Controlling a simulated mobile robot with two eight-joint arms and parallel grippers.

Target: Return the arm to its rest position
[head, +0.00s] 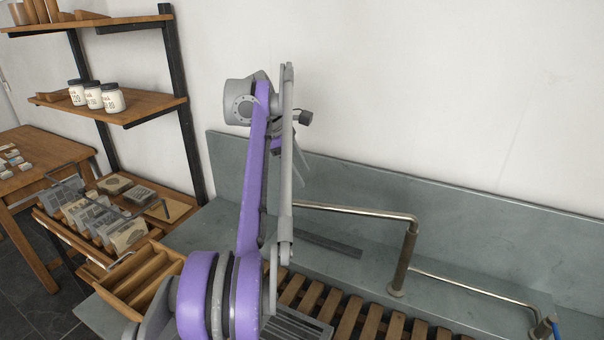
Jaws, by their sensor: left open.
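My left arm, purple and grey, rises from the bottom of the head view and folds at a high elbow in front of the white wall. My left gripper (302,172) hangs behind the upright grey link, above the back of the sink counter. It is partly hidden by the arm. Its slim grey fingers point down and its jaws are open; I see nothing held in them. My right gripper is not in view.
A grey-green stone sink counter (480,222) with a raised back, a metal tap pipe (410,235) and wooden slats (350,318) lies below. A wooden divided tray (150,275) stands left. Shelves with several jars (93,95) stand behind it, near a wooden table (40,155).

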